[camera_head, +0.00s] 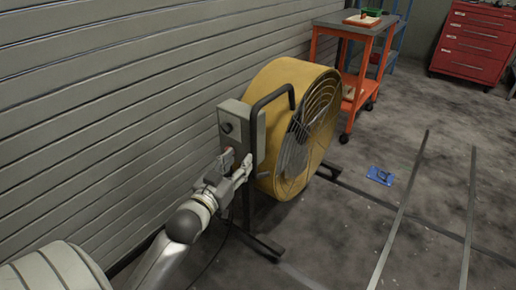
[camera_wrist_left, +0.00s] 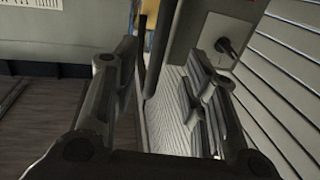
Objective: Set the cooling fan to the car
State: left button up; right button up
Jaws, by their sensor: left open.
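The cooling fan (camera_head: 293,125) is a large yellow drum with a wire grille, upright on a black tube stand near the left wall. A grey control box (camera_head: 237,130) with a dark knob is fixed to its near side. The box and knob also show in the left wrist view (camera_wrist_left: 205,30). My left gripper (camera_head: 238,163) is open at the lower part of the box, beside the stand's upright tube. In the left wrist view a dark tube (camera_wrist_left: 156,45) appears between the open fingers (camera_wrist_left: 165,62); contact cannot be told. My right gripper and the car are not in view.
A grey slatted wall (camera_head: 120,100) runs close along the left. An orange cart (camera_head: 350,60) stands behind the fan, and a red tool cabinet (camera_head: 474,45) at the back right. A small blue item (camera_head: 380,176) and metal floor strips (camera_head: 405,210) lie on the otherwise open floor.

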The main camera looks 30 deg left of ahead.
aim_at(252, 145)
pick_arm(q)
jog(key=w, duration=0.3)
jog(key=w+b, duration=0.1)
jog(key=w, duration=0.1)
jog(key=w+a, duration=0.1)
jog(key=w, duration=0.2)
jog(key=shift+w+f, duration=0.1)
jog(key=shift+w, duration=0.2)
jog(key=shift+w+a, duration=0.15)
jog(key=shift+w, duration=0.7)
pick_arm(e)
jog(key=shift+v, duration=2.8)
pick_arm(q)
jog(key=shift+c, duration=0.5)
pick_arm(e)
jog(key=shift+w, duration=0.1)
pick_arm(q)
grip_shut()
